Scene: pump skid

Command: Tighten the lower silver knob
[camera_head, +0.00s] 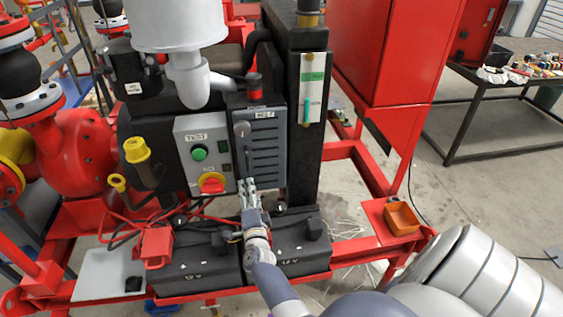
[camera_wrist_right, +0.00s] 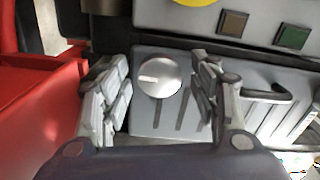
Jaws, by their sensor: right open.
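The lower silver knob (camera_wrist_right: 159,77) is a round disc with a pale mark on its left half, on a grey panel (camera_wrist_right: 150,122) in the right wrist view. My right gripper (camera_wrist_right: 160,88) is open, with one finger on each side of the knob. A small gap shows between the knob and each finger. In the head view my right gripper (camera_head: 248,188) is at the bottom of the grey louvred panel (camera_head: 265,150) and hides the knob. My left gripper is in neither view.
Left of the louvred panel is the TEST box (camera_head: 196,135) with a green button and a red-yellow switch (camera_head: 211,183). A silver handle (camera_head: 242,129) is above my gripper. Black batteries (camera_head: 300,258) stand below it. A red surface (camera_wrist_right: 40,115) is close to the left finger.

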